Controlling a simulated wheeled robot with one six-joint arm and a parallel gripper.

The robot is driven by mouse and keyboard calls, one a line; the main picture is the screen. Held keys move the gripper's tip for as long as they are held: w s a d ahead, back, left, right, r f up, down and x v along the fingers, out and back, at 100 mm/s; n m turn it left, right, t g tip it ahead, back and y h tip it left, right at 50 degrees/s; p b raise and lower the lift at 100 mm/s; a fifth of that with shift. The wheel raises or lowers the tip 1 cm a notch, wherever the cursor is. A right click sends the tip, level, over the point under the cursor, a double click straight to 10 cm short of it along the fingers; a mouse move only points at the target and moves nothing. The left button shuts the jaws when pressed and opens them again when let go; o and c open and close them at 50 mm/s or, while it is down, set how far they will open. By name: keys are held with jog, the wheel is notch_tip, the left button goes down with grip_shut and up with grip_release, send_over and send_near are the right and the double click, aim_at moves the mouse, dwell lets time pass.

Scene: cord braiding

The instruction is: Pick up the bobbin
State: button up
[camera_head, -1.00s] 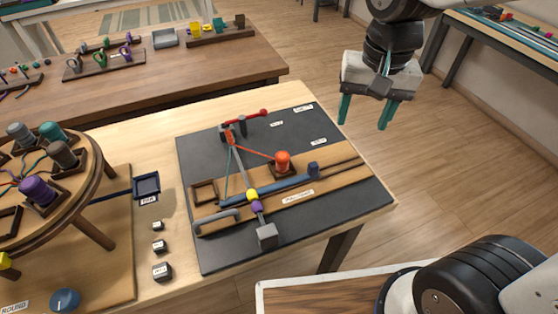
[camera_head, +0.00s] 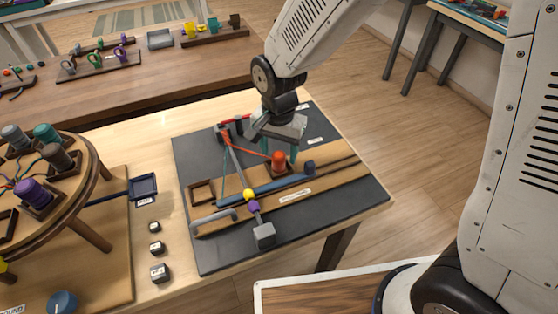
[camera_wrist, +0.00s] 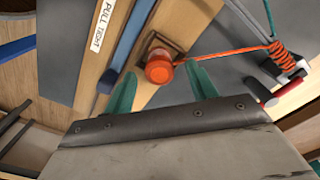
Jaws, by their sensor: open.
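The orange-red bobbin (camera_head: 278,161) stands upright in a square wooden socket on the tan strip of the dark board (camera_head: 345,200). In the wrist view the bobbin (camera_wrist: 159,66) shows from above with an orange cord (camera_wrist: 225,53) running right to a wound bundle. My gripper (camera_head: 281,151) is over the board at the bobbin. Its teal fingers are apart in the wrist view (camera_wrist: 160,86), one on each side of and just short of the bobbin. Nothing is held. In the head view the fingers are partly hidden behind the bobbin and wrist.
An empty square socket (camera_head: 202,193) is at left. A round stand (camera_head: 85,200) with several bobbins stands further left.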

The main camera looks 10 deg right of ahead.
notch_tip(320, 180, down, 2)
jog(key=shift+c, duration=0.4)
jog(key=c, duration=1.1)
jog(key=shift+r, duration=0.1)
